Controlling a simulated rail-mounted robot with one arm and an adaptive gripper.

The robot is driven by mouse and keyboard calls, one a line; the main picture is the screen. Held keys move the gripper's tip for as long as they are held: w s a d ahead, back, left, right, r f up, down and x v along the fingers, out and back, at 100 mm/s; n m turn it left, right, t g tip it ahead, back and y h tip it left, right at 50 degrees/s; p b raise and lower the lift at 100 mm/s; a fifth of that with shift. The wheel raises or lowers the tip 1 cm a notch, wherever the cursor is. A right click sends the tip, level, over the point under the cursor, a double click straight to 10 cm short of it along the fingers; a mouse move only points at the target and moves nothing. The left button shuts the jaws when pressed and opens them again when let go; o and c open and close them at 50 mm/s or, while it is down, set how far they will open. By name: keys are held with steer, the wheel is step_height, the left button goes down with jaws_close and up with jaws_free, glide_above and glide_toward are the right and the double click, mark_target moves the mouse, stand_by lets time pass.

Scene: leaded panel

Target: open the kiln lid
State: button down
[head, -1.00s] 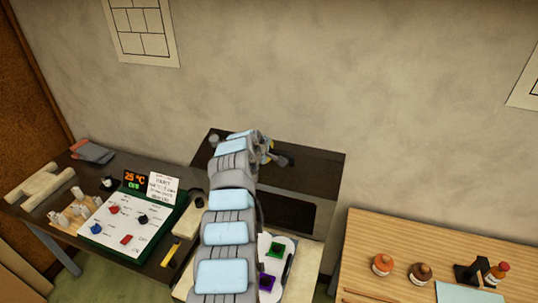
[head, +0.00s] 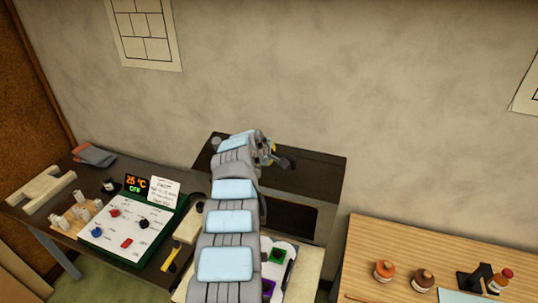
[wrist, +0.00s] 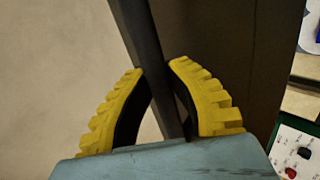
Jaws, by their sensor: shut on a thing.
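The kiln is a dark box against the wall in the head view; its dark flat lid (head: 315,164) looks down, and my arm hides part of it. My gripper (head: 270,154) is at the lid, left of its middle. In the wrist view, the yellow-padded fingers of my gripper (wrist: 158,85) are shut on a dark bar (wrist: 147,50), which looks like the lid handle. A dark brown surface (wrist: 215,45), likely the lid, lies to the right of the bar.
A wooden table (head: 370,250) on the right holds several bottles. Glass pieces lie on a pale surface before the kiln.

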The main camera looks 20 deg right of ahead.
steer(key=c, duration=1)
jaws_free()
steer(key=shift+d+r, duration=0.1)
steer(key=shift+s+a+r, duration=0.1)
steer(key=shift+a+r, duration=0.1)
steer(key=shift+a, duration=0.15)
steer(key=shift+v, duration=5.6)
steer(key=shift+d, duration=0.1)
